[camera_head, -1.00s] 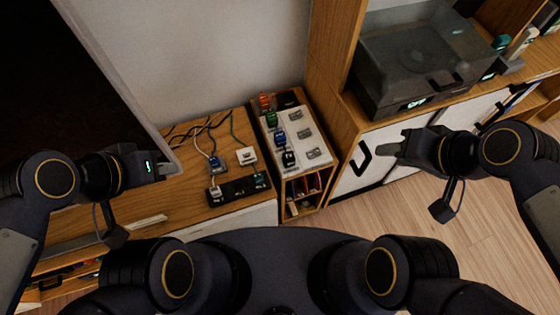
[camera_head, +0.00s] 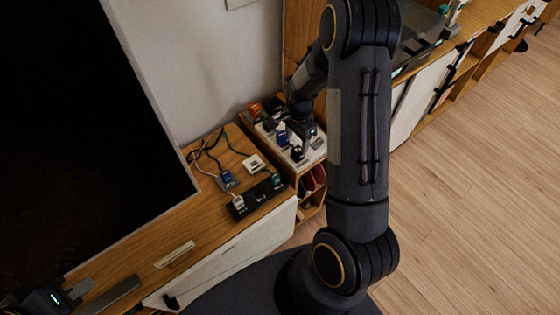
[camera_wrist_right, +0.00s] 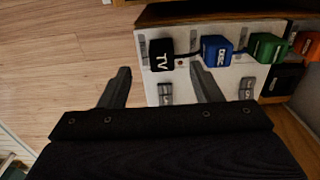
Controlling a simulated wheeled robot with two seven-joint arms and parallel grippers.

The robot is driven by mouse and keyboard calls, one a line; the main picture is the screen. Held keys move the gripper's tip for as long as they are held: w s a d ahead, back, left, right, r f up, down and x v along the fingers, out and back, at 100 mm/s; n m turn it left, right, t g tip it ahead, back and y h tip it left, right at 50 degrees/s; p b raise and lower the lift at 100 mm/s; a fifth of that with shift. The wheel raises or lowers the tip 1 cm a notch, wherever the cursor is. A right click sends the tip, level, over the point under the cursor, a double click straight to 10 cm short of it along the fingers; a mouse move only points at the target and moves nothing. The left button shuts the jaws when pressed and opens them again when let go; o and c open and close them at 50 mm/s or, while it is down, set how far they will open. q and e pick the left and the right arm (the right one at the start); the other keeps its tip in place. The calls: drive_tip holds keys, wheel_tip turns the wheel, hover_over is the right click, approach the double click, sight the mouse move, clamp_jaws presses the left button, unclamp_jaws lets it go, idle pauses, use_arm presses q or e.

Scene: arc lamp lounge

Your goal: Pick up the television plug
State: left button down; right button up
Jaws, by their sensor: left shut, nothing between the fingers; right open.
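The black television plug (camera_wrist_right: 160,55), marked "TV", stands in the white power strip (camera_wrist_right: 185,78) as the end plug of a row. In the head view the plug (camera_head: 297,153) is at the near end of the strip (camera_head: 313,153). My right gripper (camera_wrist_right: 162,84) is open above the strip, its fingers apart on either side of the TV plug's line, with nothing between them. In the head view my right gripper (camera_head: 305,128) is over the strip, partly hidden by its own arm. My left gripper (camera_head: 78,290) is shut and empty at the lower left.
Blue (camera_wrist_right: 215,50), green (camera_wrist_right: 265,47) and orange (camera_wrist_right: 306,45) plugs share the strip. A black strip (camera_head: 255,197) with plugs and cables lies on the wooden cabinet to the left. The large dark television screen (camera_head: 80,130) fills the left side. Open floor (camera_head: 470,220) lies right.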

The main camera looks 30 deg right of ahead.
sight(298, 150)
drive_tip(key=f, duration=0.5)
drive_tip(key=d+f, duration=0.1)
drive_tip(key=f, duration=0.1)
drive_tip(key=shift+w+f, duration=0.15)
drive_tip(key=shift+f, duration=0.25)
drive_tip(key=c, duration=1.1)
